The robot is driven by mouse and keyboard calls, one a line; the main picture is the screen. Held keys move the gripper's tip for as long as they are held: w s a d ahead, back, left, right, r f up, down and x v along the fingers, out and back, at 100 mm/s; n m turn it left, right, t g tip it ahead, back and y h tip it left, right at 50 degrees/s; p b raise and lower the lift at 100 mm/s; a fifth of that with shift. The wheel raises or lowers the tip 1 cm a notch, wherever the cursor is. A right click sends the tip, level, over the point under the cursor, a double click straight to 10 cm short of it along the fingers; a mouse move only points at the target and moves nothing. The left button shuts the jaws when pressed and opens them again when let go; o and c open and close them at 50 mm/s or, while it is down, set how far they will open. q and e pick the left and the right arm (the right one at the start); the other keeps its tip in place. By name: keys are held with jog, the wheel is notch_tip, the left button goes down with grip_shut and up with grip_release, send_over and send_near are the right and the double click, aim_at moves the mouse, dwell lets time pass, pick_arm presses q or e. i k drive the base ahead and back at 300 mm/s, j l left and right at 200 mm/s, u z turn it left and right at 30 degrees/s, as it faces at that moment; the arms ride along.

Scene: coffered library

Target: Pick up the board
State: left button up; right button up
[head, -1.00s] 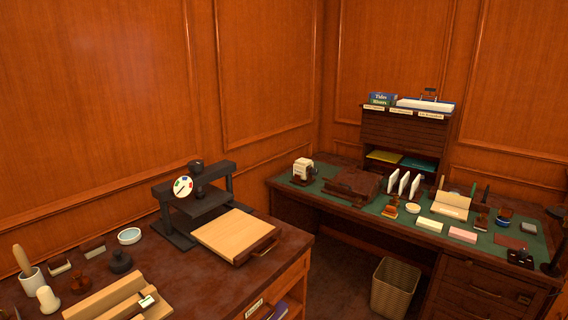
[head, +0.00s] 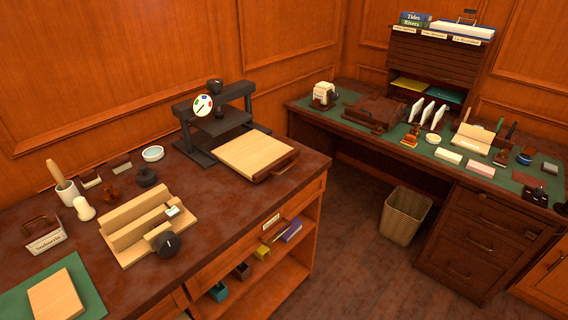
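Two pale wooden boards show in the head view, and I cannot tell which one the task means. One board (head: 254,152) lies flat at the front of the black press (head: 215,118), with a dark handle (head: 284,166) on its right edge. A smaller pale board (head: 55,296) lies on a green mat (head: 88,289) at the lower left, partly cut by the frame edge. Neither of my grippers is in view, and nothing is seen touching either board.
The dark worktop (head: 205,215) also holds a wooden grooved block (head: 140,222) with a black knob (head: 167,244), a mortar (head: 66,192) and a labelled holder (head: 44,239). A waste basket (head: 405,215) stands on the floor before the desk (head: 345,128).

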aim_at(57, 296)
jog(key=u, duration=1.95)
